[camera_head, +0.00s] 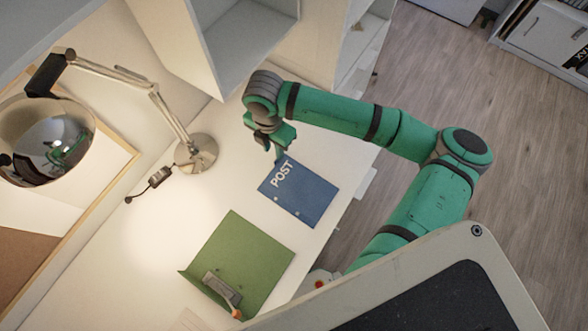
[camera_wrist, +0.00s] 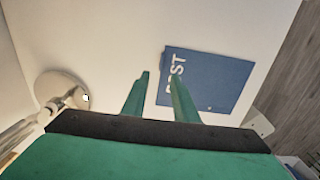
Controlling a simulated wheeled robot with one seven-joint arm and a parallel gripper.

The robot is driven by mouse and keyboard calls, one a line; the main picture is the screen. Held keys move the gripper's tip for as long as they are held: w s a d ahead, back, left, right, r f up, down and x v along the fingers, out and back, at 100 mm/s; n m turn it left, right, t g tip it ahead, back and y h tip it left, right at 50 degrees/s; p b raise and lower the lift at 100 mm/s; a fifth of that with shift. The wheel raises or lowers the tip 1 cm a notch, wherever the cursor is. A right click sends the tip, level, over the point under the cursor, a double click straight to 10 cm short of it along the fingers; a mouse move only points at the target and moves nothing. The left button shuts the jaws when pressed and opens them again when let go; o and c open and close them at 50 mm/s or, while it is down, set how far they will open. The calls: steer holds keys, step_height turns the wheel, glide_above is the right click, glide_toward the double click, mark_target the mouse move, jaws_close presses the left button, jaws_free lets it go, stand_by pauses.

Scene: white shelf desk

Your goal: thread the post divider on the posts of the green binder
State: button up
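The post divider (camera_head: 305,196) is a blue sheet with "POST" in white along one edge and small pale holes. It lies on the white desk, and in the wrist view the divider (camera_wrist: 215,78) is at the upper right. The green binder (camera_head: 245,252) lies open nearer the bottom of the head view, with a grey metal mechanism (camera_head: 220,288) and an orange-tipped lever. Its posts are too small to tell apart. My gripper (camera_head: 279,157) is at the divider's lettered edge. In the wrist view my gripper (camera_wrist: 159,77) has its fingers apart, the right one overlapping the divider. Contact cannot be told.
A desk lamp (camera_head: 197,153) stands left of my gripper, with its head over the left side. A small dark cable switch (camera_head: 159,177) lies near its base. A white shelf unit (camera_head: 225,45) rises behind. The desk between divider and binder is clear.

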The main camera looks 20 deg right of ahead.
steer(key=shift+f, duration=0.55)
steer(key=shift+s+d+f, duration=0.2)
steer(key=shift+d+f, duration=0.3)
steer(key=shift+f, duration=0.1)
steer(key=shift+w+a+f, duration=0.1)
steer(key=shift+w+f, duration=0.05)
steer(key=shift+f, duration=1)
steer(key=shift+w+a+f, duration=0.1)
steer(key=shift+w+f, duration=0.05)
steer(key=shift+f, duration=1)
jaws_close()
